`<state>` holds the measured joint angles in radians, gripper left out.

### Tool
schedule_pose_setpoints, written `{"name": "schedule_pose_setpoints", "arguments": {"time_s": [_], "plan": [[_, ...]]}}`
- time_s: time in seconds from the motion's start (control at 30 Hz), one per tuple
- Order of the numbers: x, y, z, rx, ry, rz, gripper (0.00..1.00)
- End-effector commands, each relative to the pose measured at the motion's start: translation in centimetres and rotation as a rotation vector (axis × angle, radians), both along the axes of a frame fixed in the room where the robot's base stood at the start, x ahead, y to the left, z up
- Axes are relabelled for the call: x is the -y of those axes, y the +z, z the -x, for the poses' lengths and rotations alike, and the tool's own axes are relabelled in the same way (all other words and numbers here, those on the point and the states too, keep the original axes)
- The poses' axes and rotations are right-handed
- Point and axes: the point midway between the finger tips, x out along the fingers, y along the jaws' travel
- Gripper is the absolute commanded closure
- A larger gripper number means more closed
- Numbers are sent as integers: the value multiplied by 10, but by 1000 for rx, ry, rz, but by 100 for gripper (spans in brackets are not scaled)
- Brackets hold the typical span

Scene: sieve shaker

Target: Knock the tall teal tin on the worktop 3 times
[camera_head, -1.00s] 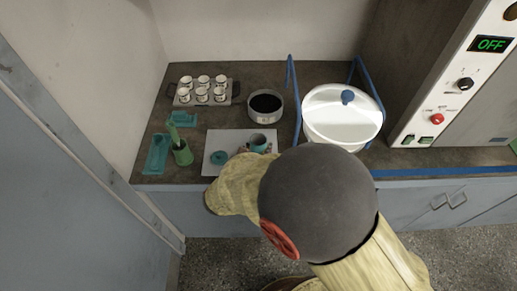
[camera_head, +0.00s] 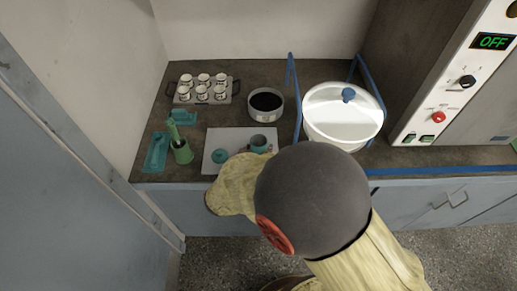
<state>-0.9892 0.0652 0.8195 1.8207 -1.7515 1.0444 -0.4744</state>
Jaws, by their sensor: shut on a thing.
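The teal tin (camera_head: 258,142) is on or just above the front right part of a white mat (camera_head: 213,138). It looks open at the top and roughly upright. My gripper (camera_head: 257,149) is shut on it. My own arm hides much of the gripper and the tin's lower part, so I cannot tell whether the tin touches the mat. A round teal lid (camera_head: 220,156) lies on the mat to the left of the tin.
A green cup (camera_head: 182,153) holding a tool and teal trays (camera_head: 157,152) stand to the left. Behind are a rack of several white cups (camera_head: 235,88) and a round pan of dark material (camera_head: 265,116). A white lidded tub (camera_head: 342,118) stands right between blue rails (camera_head: 290,75).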

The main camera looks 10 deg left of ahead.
Motion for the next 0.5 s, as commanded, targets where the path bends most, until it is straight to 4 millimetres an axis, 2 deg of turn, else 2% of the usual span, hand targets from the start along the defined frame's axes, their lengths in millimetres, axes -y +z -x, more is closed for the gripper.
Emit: {"name": "schedule_pose_setpoints", "arguments": {"time_s": [0.03, 0.07, 0.33, 0.5], "plan": [[0, 10, 0, 1, 0, -1, 100], [0, 12, 0, 2, 0, -1, 100], [-1, 12, -1, 6, 0, -3, 100], [-1, -4, -1, 7, 0, -3, 100]]}}
